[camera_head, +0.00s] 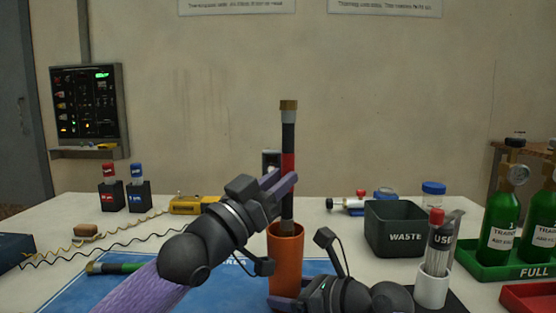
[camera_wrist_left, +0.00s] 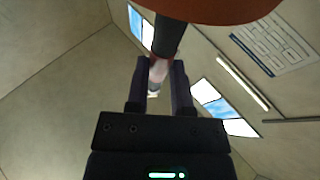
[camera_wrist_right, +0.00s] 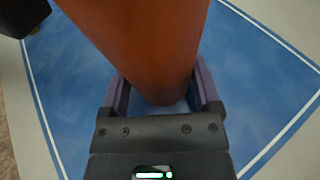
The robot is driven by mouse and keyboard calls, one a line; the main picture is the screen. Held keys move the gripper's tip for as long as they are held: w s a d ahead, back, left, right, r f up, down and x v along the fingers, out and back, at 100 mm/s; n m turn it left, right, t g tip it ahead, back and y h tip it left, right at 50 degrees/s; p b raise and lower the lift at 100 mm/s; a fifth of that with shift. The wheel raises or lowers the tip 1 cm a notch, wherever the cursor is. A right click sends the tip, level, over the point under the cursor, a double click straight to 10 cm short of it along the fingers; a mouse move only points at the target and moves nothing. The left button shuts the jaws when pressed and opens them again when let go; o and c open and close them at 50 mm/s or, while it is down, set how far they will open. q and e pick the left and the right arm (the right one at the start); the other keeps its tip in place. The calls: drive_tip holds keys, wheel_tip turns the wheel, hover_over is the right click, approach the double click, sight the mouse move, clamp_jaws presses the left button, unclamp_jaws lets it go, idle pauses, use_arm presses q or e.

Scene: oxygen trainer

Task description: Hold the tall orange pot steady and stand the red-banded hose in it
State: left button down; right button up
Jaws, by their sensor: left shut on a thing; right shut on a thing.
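The red-banded hose (camera_head: 288,135) stands upright in the head view, with a brass-coloured top end and a red band in its middle. My left gripper (camera_head: 279,188) is shut on it around the red band; it also shows in the left wrist view (camera_wrist_left: 160,80). The hose's lower end meets the mouth of the tall orange pot (camera_head: 286,255); how deep it reaches is hidden. The pot stands upright on the blue mat (camera_head: 75,291). My right gripper (camera_head: 288,301) is shut on the pot low down, and the pot fills its wrist view (camera_wrist_right: 140,45).
A green-banded hose (camera_head: 115,267) lies on the mat at left. To the right are a white cup (camera_head: 432,289) of tubes, a dark WASTE bin (camera_head: 396,237) and green bottles (camera_head: 502,212) in a green tray. A yellow device (camera_head: 190,205) sits behind my left arm.

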use_arm(q)
drive_tip(key=shift+f, duration=3.3)
drive_tip(key=shift+c, duration=2.1)
unclamp_jaws()
approach(283, 218)
drive_tip(key=shift+w+d+r, duration=0.25)
drive_tip(key=shift+w+d, duration=0.15)
drive_tip(key=shift+w, duration=0.05)
use_arm(e)
drive_tip(key=o, duration=0.7)
